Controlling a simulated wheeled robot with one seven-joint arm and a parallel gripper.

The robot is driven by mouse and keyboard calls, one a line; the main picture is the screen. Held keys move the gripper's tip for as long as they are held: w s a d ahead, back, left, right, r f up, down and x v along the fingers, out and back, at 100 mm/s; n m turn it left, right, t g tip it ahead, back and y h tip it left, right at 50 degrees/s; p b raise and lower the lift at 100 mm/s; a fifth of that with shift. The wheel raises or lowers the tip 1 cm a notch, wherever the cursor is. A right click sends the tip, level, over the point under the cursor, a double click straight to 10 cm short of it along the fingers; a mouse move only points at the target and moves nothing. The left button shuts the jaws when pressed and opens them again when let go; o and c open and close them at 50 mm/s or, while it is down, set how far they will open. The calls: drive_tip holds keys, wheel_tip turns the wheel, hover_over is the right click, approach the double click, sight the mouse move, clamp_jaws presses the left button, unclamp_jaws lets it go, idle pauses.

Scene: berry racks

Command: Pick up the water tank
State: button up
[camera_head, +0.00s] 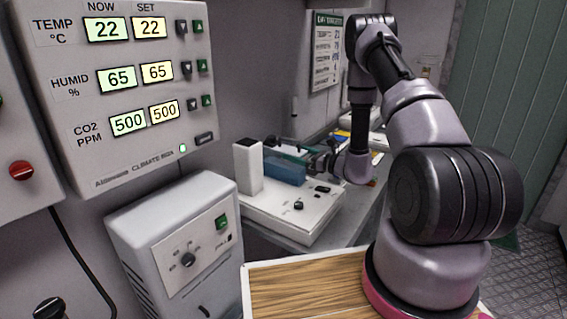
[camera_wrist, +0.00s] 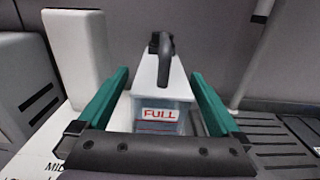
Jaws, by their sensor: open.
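The water tank (camera_wrist: 163,90) is a white-topped container with a dark upright handle (camera_wrist: 163,50) and a red FULL label on its front. In the head view the tank (camera_head: 285,172) shows as a blue box on the white machine. My gripper (camera_wrist: 158,76) is open, with one green finger on each side of the tank.
A white upright block (camera_head: 248,166) stands close left of the tank on the machine (camera_head: 295,222). A dark slatted tray (camera_wrist: 275,140) lies to the right in the wrist view. A climate box (camera_head: 120,85) hangs at left, above a grey-white cabinet (camera_head: 170,235).

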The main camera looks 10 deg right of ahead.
sight(289, 149)
drive_tip(key=x, duration=0.4)
drive_tip(key=shift+w+r, duration=0.1)
drive_tip(key=shift+r, duration=0.15)
clamp_jaws()
drive_tip(key=shift+r, duration=0.15)
